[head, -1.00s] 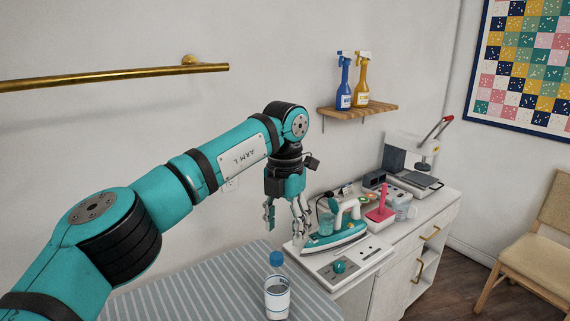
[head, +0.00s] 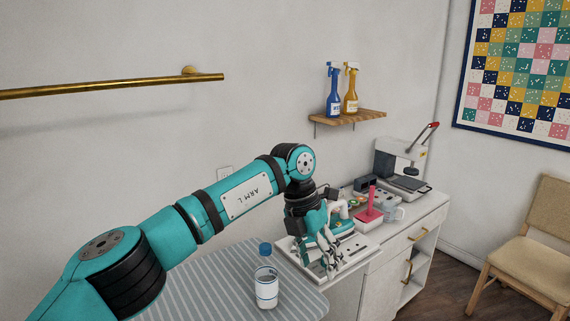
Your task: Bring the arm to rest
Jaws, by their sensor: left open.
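My left arm comes in from the left in the head view and reaches toward the cabinet. My left gripper (head: 322,258) is open and points down in front of the white iron station at the near end of the cabinet (head: 397,262). No object shows between its fingers. The gripper hides most of the teal iron (head: 345,232) behind it. I cannot tell whether the fingers touch the station. My right gripper does not show.
A clear bottle with a blue cap (head: 266,288) stands on the striped ironing board (head: 215,290). Spray bottles (head: 334,98) stand on a wall shelf (head: 350,122). A chair (head: 530,255) is at the right.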

